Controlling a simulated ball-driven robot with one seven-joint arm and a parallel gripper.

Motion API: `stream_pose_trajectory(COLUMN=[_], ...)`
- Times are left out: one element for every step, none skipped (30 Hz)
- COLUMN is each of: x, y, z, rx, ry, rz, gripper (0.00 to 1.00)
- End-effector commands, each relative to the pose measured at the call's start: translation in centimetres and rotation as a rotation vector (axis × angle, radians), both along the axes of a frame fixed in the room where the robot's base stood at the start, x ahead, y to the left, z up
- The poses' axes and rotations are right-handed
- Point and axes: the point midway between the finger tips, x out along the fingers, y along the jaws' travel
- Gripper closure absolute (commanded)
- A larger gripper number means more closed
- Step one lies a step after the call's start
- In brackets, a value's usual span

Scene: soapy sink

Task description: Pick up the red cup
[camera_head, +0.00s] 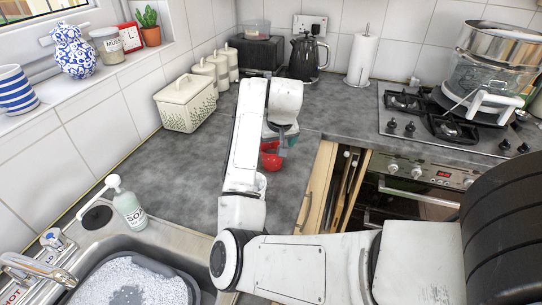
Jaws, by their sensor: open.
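A red cup (270,160) stands on the grey counter near its front edge, just right of my white arm. My gripper (283,143) is above the cup and close to it, pointing down. The jaws are open, but the fingertips are small and partly hidden by my wrist, so I cannot tell whether they touch or surround the cup. Part of the cup is hidden by my arm and gripper.
A sink with a soapy basin (185,290) and a soap bottle (130,208) are at the lower left. A cream bread bin (185,104), canisters (222,72) and a kettle (306,58) stand behind. The left counter is clear.

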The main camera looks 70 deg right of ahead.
Motion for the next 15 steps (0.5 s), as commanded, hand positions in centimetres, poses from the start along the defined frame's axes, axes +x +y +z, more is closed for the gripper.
stream_pose_trajectory(x=[0.2,0.4,0.6,0.8,0.9,1.1,1.2,1.3,1.4,1.4,1.5,1.5,1.5,1.5,1.5], y=[-0.2,-0.4,-0.7,-0.9,-1.1,-1.3,-1.5,-1.6,-1.7,-1.8,-1.9,-1.9,-1.9,-1.9,-1.9], z=[-0.4,-0.7,-1.1,-1.5,-1.9,-2.4,-2.8,-3.2,-3.5,-3.7,-3.9,-4.1,-4.1,-4.1,-4.2], rx=[0.003,0.003,0.003,0.004,0.004,0.004,0.002,0.003,0.002,0.002,0.002,0.002,0.002,0.001,0.001], ry=[0.001,0.002,0.002,0.003,0.002,0.003,0.002,0.003,0.002,0.001,0.001,0.001,0.001,0.001,0.001], rz=[0.000,0.001,0.001,0.001,0.000,0.001,0.001,0.001,0.001,0.000,0.000,0.000,0.000,0.000,0.000], gripper=[0.00,0.00,0.00,0.00,0.00,0.00,0.00,0.00,0.00,0.00,0.00,0.00,0.00,0.00,0.00])
